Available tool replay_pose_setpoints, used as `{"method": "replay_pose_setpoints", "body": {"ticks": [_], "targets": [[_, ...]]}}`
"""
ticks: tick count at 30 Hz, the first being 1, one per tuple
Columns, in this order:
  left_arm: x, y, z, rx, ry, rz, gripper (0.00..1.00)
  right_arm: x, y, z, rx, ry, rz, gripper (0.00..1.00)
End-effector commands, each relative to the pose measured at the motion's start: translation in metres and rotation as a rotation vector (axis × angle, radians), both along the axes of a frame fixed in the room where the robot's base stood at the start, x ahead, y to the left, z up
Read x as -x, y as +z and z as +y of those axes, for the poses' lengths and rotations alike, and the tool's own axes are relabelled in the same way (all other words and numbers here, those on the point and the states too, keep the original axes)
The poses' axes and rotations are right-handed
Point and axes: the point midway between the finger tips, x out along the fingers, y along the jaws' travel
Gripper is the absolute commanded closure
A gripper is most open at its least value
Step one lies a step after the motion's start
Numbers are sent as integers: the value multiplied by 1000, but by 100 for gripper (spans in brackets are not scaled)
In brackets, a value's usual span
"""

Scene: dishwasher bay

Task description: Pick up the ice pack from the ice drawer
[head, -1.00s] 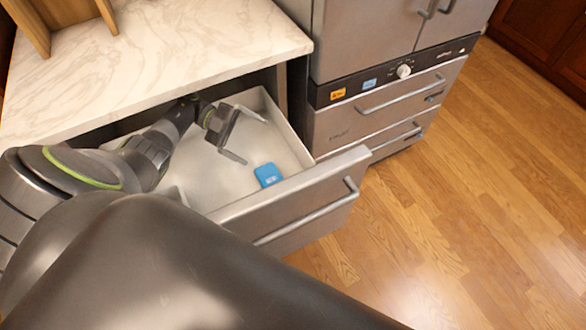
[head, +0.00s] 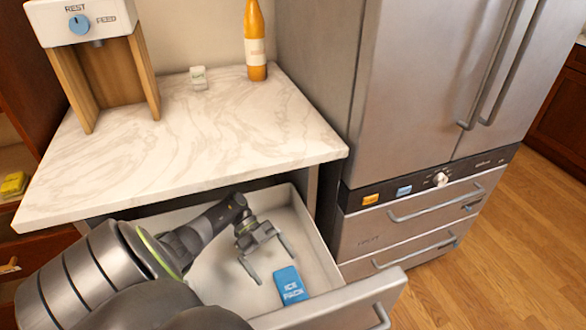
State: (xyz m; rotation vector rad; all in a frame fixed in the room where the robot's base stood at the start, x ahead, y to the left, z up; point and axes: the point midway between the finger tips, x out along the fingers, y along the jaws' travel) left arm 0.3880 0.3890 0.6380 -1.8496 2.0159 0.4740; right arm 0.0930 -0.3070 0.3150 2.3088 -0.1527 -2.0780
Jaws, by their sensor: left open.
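The blue ice pack (head: 291,286), with white lettering "ICE PACK", lies flat on the floor of the open ice drawer (head: 318,240), near the drawer's front panel. My left gripper (head: 274,267) is inside the drawer with its two fingers spread. It is just behind and to the left of the ice pack, with nothing between the fingers. I cannot tell how high the fingertips are above the drawer floor. My left arm covers the left part of the drawer. My right gripper is not in view.
A marble counter (head: 200,150) overhangs the back of the drawer. On it stand a wooden dispenser (head: 105,70), an orange bottle (head: 255,45) and a small white object (head: 198,78). A steel refrigerator (head: 410,90) stands right of the drawer. Wood floor (head: 490,270) at the right is clear.

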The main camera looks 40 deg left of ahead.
Motion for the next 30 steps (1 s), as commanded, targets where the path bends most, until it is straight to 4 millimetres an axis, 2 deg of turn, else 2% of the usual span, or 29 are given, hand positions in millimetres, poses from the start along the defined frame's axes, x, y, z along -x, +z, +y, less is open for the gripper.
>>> {"method": "replay_pose_setpoints", "body": {"ticks": [3, 8, 18, 27, 30], "targets": [[1, -6, -13, 0, 0, -1, 0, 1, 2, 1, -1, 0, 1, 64], [1, -11, -21, 1, -1, -2, 0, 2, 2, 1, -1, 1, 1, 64], [5, -35, -63, 2, -1, -2, 0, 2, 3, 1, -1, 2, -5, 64], [5, -37, -67, -1, 0, -2, 0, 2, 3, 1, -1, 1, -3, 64], [5, -37, -67, -1, 0, -2, 12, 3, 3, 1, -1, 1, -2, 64]]}}
